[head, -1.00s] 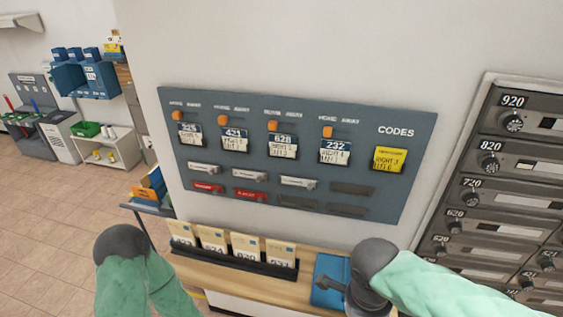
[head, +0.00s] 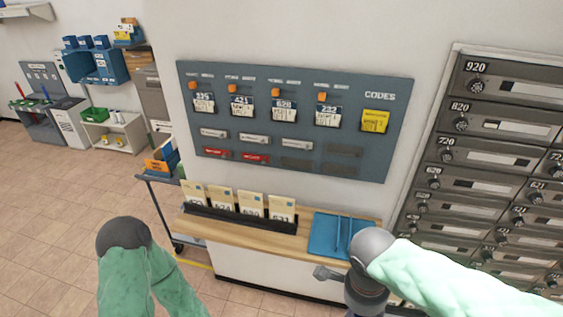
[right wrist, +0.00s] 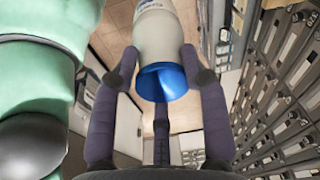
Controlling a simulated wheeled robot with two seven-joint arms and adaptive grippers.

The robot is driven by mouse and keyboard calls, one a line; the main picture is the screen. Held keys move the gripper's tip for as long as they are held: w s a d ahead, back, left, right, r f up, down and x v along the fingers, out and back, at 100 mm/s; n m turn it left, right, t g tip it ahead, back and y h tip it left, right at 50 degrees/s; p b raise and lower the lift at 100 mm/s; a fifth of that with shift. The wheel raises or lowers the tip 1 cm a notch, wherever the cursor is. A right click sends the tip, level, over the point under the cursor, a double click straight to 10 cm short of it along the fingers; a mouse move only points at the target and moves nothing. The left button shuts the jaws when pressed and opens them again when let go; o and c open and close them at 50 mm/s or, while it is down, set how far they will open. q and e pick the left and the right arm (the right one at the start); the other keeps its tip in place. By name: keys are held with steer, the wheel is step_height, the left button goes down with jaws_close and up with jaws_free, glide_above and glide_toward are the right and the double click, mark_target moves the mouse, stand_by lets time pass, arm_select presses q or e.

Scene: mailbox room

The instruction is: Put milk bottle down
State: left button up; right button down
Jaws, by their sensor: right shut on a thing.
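The milk bottle (right wrist: 158,35) is a white cylinder with a blue end and blue lettering, seen in the right wrist view. My right gripper (right wrist: 159,62) has its dark fingers around the blue end of the bottle and is shut on it. The bottle's far part runs out of the top of that view. My left gripper is not in view.
A wooden ledge (head: 240,234) carries a black rack of envelopes (head: 222,203) and a blue mat (head: 322,235). A grey codes panel (head: 300,165) hangs above. Mailboxes (head: 470,195) stand at the right, a small cart (head: 160,186) at the left. Floor at left is clear.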

steer(key=w+f+n+b, duration=0.5)
steer(key=w+f+n, duration=0.3)
steer(key=f, duration=0.6)
steer(key=w+d+f+n+t+y+b, duration=0.1)
steer(key=w+f+n+b, duration=0.5)
steer(key=f, duration=0.9)
steer(key=w+n, duration=0.3)
steer(key=shift+f, duration=0.25)
